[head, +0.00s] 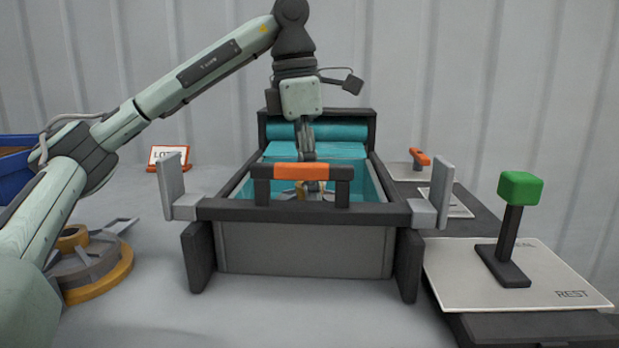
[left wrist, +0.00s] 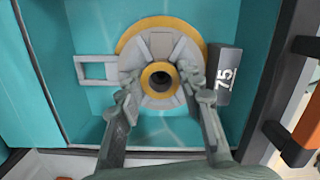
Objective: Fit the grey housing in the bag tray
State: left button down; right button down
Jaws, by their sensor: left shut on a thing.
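The grey housing (left wrist: 161,44), with a yellow rim and a yellow-ringed hub hole, lies on the teal floor of the bag tray (head: 304,240). A flat grey loop sticks out to its left in the left wrist view. My left gripper (left wrist: 163,92) is shut on the housing's hub, one finger on each side. In the head view my left gripper (head: 310,188) reaches down into the tray, partly hidden behind the orange handle (head: 302,172). My right gripper is not in view.
A similar grey piece with yellow rings (head: 85,262) stands left of the tray. A green-topped lever (head: 520,190) stands on a REST plate (head: 470,275) at right. A small sign (head: 168,157) and a blue bin (head: 15,175) are at left.

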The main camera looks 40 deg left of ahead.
aim_at(300, 185)
pick_arm(q)
jog(key=shift+f, duration=0.35)
jog(key=c, duration=0.9)
grip_release()
jog(key=r, duration=0.8)
jog(key=s+a+r, duration=0.1)
jog(key=r, duration=0.3)
